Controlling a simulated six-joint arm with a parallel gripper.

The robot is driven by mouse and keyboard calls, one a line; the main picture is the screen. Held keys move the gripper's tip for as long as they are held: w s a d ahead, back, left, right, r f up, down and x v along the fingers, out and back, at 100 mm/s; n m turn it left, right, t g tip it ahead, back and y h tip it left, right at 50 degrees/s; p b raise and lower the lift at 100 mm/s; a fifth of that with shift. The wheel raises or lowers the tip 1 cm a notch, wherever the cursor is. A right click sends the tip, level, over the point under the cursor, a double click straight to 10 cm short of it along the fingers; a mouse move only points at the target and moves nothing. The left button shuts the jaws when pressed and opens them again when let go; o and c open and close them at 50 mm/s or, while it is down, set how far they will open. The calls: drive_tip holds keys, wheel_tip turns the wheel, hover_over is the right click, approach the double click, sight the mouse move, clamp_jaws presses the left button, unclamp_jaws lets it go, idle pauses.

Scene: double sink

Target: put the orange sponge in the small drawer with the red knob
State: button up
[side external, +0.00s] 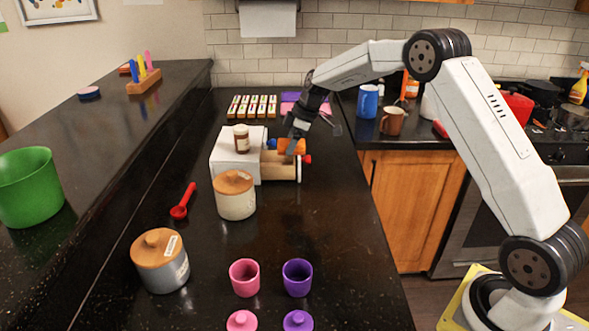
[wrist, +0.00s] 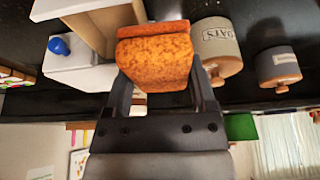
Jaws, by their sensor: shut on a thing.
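My gripper (side external: 293,140) is shut on the orange sponge (side external: 288,147), which also shows between the fingers in the wrist view (wrist: 155,62). The small white drawer unit (side external: 225,158) stands on the black counter. Its wooden drawer (side external: 283,170) with the red knob (side external: 308,159) is pulled out to the right. The sponge is over or just beside the open drawer; its exact height above it is hard to tell. The wooden drawer also shows in the wrist view (wrist: 106,28). A blue knob (wrist: 59,46) sits on a white front beside it.
A small brown jar (side external: 241,140) stands on the drawer unit. A cream canister (side external: 235,200) stands close in front of it, with a grey canister (side external: 165,270) and red spoon (side external: 183,202) nearby. Pink (side external: 244,278) and purple (side external: 297,278) cups stand farther forward. Counter right of the drawer is clear.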

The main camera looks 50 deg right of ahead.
drive_tip(key=shift+w+d+f, duration=0.2)
drive_tip(key=shift+w+f, duration=1)
drive_tip(key=shift+w, duration=0.2)
drive_tip(key=shift+w+d+f, duration=0.2)
drive_tip(key=shift+w+f, duration=0.95)
drive_tip(key=shift+w, duration=0.25)
drive_tip(key=shift+w+d+f, duration=0.2)
drive_tip(key=shift+w+f, duration=1)
drive_tip(key=shift+w, duration=0.2)
drive_tip(key=shift+f, duration=0.15)
drive_tip(key=shift+w+f, duration=0.15)
drive_tip(key=shift+f, duration=1.55)
drive_tip(key=shift+f, duration=0.1)
drive_tip(key=o, duration=0.9)
drive_tip(key=shift+o, duration=0.2)
